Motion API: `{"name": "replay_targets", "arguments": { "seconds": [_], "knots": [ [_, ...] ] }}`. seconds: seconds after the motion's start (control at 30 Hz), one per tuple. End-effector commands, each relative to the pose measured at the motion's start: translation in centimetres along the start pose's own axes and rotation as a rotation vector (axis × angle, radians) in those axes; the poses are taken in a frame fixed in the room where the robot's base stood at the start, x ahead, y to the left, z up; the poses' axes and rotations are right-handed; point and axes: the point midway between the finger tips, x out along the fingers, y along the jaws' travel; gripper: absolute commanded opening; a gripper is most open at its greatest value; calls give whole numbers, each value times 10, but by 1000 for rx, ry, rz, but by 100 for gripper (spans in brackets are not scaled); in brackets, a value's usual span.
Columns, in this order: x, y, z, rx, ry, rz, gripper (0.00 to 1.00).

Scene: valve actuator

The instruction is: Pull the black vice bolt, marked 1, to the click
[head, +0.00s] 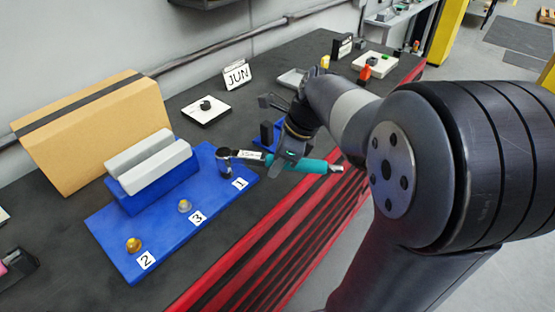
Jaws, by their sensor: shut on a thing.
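My gripper (286,158) is shut on a wrench with a teal handle (310,165) and a pale label on its shaft. The wrench lies roughly level, handle end to the right, over the table's front edge. Its dark head (223,153) is at the left, over the spot by the label 1 (240,183) on the blue plate (165,236). The black bolt is not clearly told apart from the dark head and socket there; whether they are fully seated cannot be seen. A grey-jawed vice (148,160) stands on the plate.
A gold bolt (134,245) by label 2 and a silver bolt (185,206) by label 3 sit on the plate. A cardboard box (95,120) stands behind. A JUN sign (237,74) and a white pad (206,110) are farther back. Red drawers (290,245) run below the edge.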

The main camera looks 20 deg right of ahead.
Motion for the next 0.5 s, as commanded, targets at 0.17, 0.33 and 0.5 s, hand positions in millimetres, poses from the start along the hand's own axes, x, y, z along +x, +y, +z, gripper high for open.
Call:
{"name": "replay_targets", "arguments": {
  "seconds": [0.17, 0.33, 0.5],
  "knots": [
    [0, 0, 0, -1, -1, -2, 0],
    [2, 0, -1, -1, -1, -1, 0],
    [5, 0, -2, -1, -1, -1, 0]
  ]
}}
